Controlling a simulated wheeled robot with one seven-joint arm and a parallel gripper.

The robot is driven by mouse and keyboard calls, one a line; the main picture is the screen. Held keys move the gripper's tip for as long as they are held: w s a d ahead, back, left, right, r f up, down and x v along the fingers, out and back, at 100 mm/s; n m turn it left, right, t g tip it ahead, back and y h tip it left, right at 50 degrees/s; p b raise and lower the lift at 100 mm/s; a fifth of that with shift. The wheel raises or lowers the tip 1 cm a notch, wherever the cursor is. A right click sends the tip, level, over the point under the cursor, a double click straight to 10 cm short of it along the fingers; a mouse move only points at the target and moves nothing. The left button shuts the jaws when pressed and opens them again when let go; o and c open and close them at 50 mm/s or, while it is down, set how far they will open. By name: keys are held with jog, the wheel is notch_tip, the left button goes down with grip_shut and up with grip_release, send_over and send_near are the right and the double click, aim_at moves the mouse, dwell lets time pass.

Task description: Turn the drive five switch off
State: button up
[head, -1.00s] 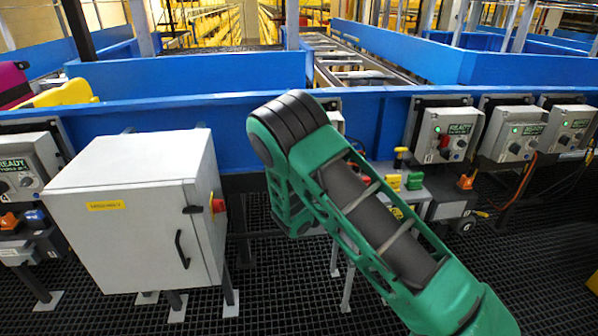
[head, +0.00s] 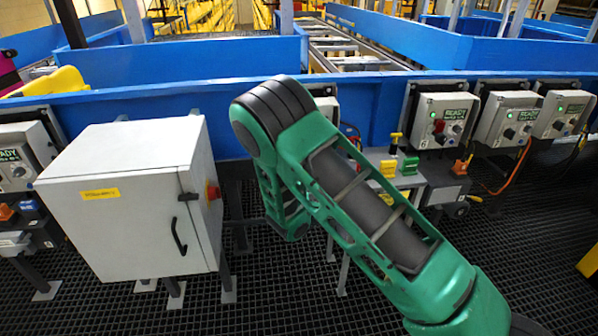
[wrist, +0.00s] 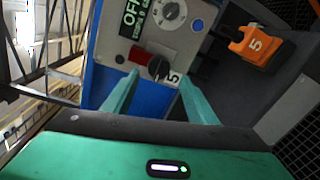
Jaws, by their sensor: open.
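In the wrist view, a grey control box (wrist: 190,45) carries a black switch knob (wrist: 158,67) beside a label "5". A red part (wrist: 139,55) sits next to that knob, and a dial (wrist: 171,12) is above. A dark display (wrist: 133,14) shows green letters that seem to read "OFF". My gripper (wrist: 157,78) is open, its two teal fingers apart with the black knob between or just beyond their tips. Contact cannot be told. In the head view my green arm hides the gripper and most of the box behind it.
An orange block marked 5 (wrist: 256,46) is right of the box in the wrist view. In the head view, a grey cabinet (head: 130,205) stands left of my arm. Other READY boxes (head: 445,120) line the blue conveyor wall (head: 200,115) at right. A low bench (head: 400,165) holds coloured blocks.

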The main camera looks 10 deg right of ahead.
jog(key=s, duration=0.5)
jog(key=shift+s+r, duration=0.2)
jog(key=shift+s, duration=0.15)
jog(key=s+d+r+m+g+h, duration=0.2)
jog(key=d+m+h, duration=0.15)
jog(key=d, duration=0.55)
jog(key=s+d+r+m+g+h, duration=0.25)
jog(key=d+m, duration=0.25)
jog(key=d, duration=0.3)
jog(key=s+d+r+m+g+h, duration=0.1)
jog(key=d+r+m+h, duration=0.3)
jog(key=d, duration=0.5)
jog(key=s+d+m+g, duration=0.5)
jog(key=s+d+m, duration=0.1)
jog(key=s+d, duration=0.2)
jog(key=s+d+m+g+y, duration=0.35)
jog(key=s+m+g, duration=0.2)
jog(key=s, duration=1.05)
jog(key=s+a+r+m+y, duration=0.1)
jog(key=s+a+r+y, duration=0.1)
jog(key=s+a, duration=0.3)
jog(key=s+a+r+m+g+y, duration=0.1)
jog(key=s+a+y, duration=0.3)
jog(key=s, duration=0.9)
jog(key=shift+s+a+r+m+y, duration=0.3)
jog(key=shift+a+r+m+y, duration=0.05)
jog(key=shift+a+m, duration=0.3)
